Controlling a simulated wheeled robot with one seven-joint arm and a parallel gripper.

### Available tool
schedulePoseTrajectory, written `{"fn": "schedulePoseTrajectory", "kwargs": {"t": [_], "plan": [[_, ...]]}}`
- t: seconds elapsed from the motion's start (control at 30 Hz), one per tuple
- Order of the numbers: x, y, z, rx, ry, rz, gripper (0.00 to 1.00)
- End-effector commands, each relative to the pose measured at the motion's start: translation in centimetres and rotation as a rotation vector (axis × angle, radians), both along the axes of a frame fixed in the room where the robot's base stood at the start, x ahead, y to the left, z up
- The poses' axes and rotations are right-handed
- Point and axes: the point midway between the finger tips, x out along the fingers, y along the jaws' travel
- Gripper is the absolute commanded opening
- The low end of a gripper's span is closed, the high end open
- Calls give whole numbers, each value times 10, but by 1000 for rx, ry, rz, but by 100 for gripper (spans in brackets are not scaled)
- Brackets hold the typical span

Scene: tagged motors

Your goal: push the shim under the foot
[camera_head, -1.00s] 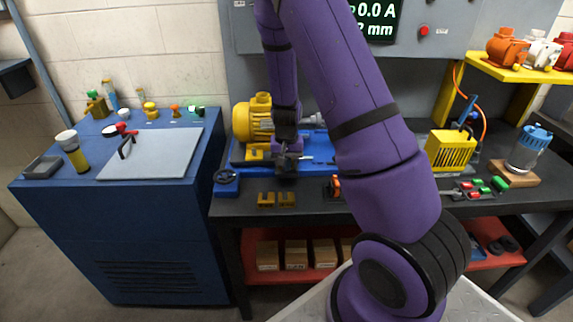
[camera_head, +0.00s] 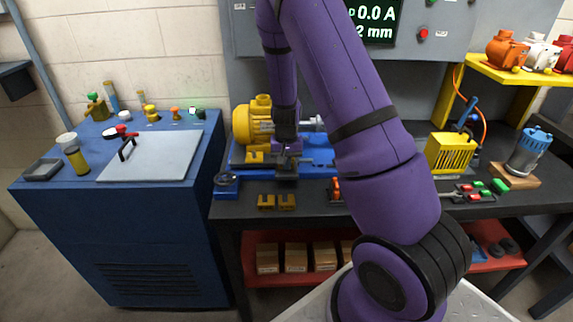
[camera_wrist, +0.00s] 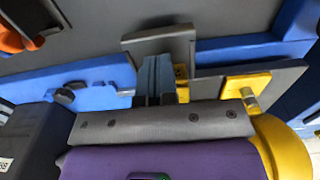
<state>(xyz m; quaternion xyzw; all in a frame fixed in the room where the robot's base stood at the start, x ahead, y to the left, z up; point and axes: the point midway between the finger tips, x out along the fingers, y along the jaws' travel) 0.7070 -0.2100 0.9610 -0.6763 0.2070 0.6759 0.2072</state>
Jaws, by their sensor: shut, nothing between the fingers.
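The yellow motor (camera_head: 243,124) sits on a blue base (camera_head: 318,152) on the bench. A yellow foot (camera_wrist: 245,84) with a bolt shows beside the motor's yellow body (camera_wrist: 286,150) in the wrist view. My gripper (camera_head: 288,172) is shut and empty in front of the base; its fingers also show in the wrist view (camera_wrist: 154,78). A small yellow piece (camera_wrist: 180,72) shows just right of the fingertips, partly hidden; I cannot tell whether it is the shim or whether they touch.
A yellow cage-like box (camera_head: 450,152) and red and green pieces (camera_head: 475,193) are farther right. The blue cabinet (camera_head: 110,220) is at left.

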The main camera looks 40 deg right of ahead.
Motion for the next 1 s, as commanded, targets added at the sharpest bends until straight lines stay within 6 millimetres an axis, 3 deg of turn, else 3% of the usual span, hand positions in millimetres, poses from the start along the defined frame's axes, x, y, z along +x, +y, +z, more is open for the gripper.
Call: {"fn": "schedulePoseTrajectory", "kwargs": {"t": [1.0], "plan": [[10, -7, 0, 0, 0, 1, 0]]}}
